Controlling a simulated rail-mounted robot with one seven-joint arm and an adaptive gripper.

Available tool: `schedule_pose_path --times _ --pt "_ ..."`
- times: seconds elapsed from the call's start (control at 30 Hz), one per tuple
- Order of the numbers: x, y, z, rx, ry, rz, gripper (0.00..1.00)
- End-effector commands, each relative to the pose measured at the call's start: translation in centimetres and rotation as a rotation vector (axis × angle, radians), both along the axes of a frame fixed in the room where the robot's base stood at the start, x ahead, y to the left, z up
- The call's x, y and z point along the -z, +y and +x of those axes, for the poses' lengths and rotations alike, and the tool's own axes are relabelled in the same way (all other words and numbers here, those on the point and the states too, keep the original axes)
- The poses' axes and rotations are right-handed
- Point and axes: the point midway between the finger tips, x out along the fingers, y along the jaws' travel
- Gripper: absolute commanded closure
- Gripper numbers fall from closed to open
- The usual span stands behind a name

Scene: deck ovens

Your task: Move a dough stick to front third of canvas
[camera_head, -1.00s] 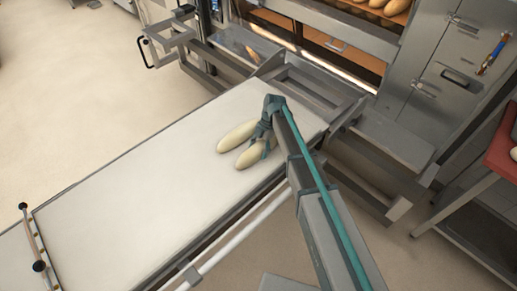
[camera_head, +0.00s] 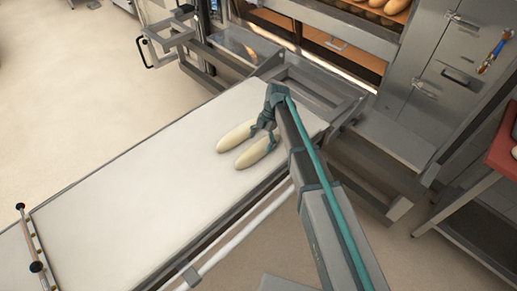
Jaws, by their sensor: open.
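Two pale dough sticks lie side by side near the far right end of the canvas (camera_head: 130,195). The left dough stick (camera_head: 236,136) shows most of its length. The other dough stick (camera_head: 254,153) lies just to its right, nearer the canvas edge. My gripper (camera_head: 268,132) is open at the far ends of the two sticks. Its fingers cover part of those ends, and I cannot tell whether they touch the dough.
A metal frame (camera_head: 310,88) adjoins the far end of the canvas, before the oven with baked loaves (camera_head: 385,8) on a shelf. A roller bar (camera_head: 31,245) crosses the near left end. The canvas between is clear. A red-topped table (camera_head: 503,150) stands at right.

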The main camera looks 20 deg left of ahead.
Motion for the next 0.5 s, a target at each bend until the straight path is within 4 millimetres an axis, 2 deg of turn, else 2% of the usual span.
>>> schedule_pose_path --times 0.3,0.5 --pt "-5.2 -1.0 2.0 0.001 -0.002 0.001 0.09" --pt "-7.1 -1.4 2.7 0.000 -0.001 0.000 0.09"
